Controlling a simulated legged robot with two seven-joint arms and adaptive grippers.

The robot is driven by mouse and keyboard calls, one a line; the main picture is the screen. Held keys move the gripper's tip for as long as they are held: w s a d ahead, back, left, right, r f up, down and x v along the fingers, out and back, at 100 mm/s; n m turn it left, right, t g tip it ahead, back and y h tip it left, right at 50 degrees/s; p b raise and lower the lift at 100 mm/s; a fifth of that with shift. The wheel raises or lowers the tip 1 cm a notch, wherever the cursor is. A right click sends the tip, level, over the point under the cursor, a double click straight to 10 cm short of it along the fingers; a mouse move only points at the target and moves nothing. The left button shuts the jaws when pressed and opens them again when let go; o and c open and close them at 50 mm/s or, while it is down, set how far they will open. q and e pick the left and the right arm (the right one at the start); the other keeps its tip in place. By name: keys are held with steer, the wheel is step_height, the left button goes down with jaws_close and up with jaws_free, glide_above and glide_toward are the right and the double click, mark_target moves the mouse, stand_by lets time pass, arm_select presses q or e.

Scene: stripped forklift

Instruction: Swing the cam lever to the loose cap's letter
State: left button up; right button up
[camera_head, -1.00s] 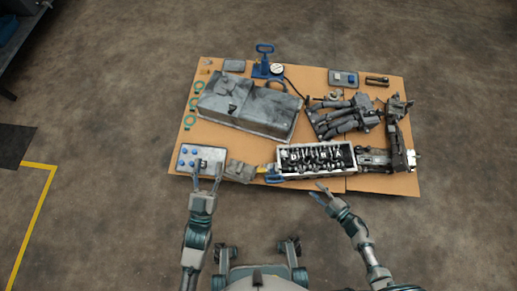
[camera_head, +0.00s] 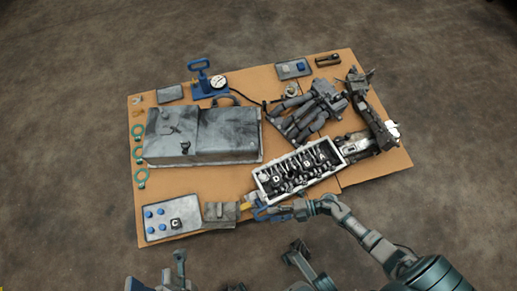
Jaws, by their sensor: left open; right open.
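A small dark cap with a pale letter that looks like C (camera_head: 176,223) sits on the grey tray (camera_head: 185,205) at the mat's near left. The white-rimmed engine head (camera_head: 329,174), full of dark metal parts, lies at an angle right of it. A blue part with a yellow piece (camera_head: 262,212) lies at its near left end; I cannot tell whether it is the cam lever. My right gripper (camera_head: 284,210) is open beside this blue part, partly covering it; contact is unclear. My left gripper (camera_head: 148,282) is open and empty at the bottom edge, off the mat.
Several blue knobs (camera_head: 149,214) sit on the tray. A grey block (camera_head: 221,213) lies between tray and engine head. A large grey cover (camera_head: 200,135), a blue pump with gauge (camera_head: 209,84) and dark hydraulic parts (camera_head: 305,112) fill the back. Teal rings (camera_head: 141,178) line the left edge.

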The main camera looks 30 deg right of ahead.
mark_target(263, 217)
steer(key=b+x, duration=0.1)
steer(key=x, duration=0.3)
steer(key=shift+a+f, duration=0.15)
steer(key=shift+a, duration=0.15)
steer(key=shift+w+a, duration=0.3)
steer(key=shift+a, duration=0.25)
steer(key=shift+d, duration=0.1)
jaws_close()
